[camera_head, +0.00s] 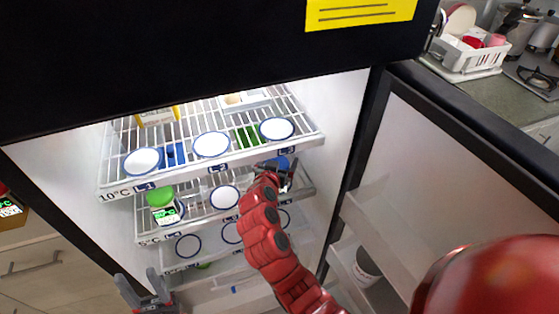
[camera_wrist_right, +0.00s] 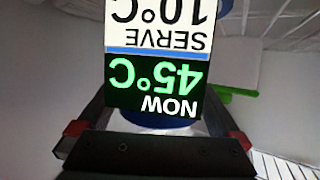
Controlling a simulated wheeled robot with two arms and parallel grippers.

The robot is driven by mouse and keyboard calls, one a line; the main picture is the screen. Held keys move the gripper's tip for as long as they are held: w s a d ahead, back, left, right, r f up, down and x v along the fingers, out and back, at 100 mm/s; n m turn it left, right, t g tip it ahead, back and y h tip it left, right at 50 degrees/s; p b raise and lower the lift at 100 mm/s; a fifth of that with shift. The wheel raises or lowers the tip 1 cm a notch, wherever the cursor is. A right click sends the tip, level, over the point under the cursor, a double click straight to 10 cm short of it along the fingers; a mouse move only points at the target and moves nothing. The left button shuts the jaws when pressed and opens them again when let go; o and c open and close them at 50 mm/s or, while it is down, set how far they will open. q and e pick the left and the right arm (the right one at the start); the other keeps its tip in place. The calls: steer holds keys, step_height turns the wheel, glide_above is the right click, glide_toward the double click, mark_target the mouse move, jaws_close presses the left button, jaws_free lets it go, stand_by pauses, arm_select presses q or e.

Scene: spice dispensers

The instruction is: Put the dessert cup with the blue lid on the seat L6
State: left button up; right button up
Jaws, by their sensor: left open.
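The dessert cup with the blue lid (camera_head: 281,163) is at the right end of the second shelf, partly hidden by my right gripper (camera_head: 276,174). In the right wrist view its label (camera_wrist_right: 157,58) appears upside down, reading "SERVE 10°C" and "NOW 45°C". The right gripper's fingers lie along both sides of the cup and appear shut on it. The L6 marking cannot be read; my gripper covers that part of the shelf. I cannot tell whether the cup touches the shelf. My left gripper (camera_head: 138,291) is open and empty at the lower left, outside the shelves.
The top shelf (camera_head: 222,166) has white round seats marked L1, L2 and L3. A green-lidded cup (camera_head: 161,202) stands at the second shelf's left, beside an empty white seat (camera_head: 225,197). A third shelf has ringed seats (camera_head: 188,245). The fridge door (camera_head: 440,165) stands open at right.

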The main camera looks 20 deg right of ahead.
steer(key=shift+r, duration=0.1)
steer(key=shift+r+p, duration=0.25)
steer(key=shift+p, duration=0.1)
steer(key=b+v, duration=0.3)
steer(key=v, duration=0.9)
steer(key=shift+f, duration=0.2)
steer(key=shift+s, duration=0.1)
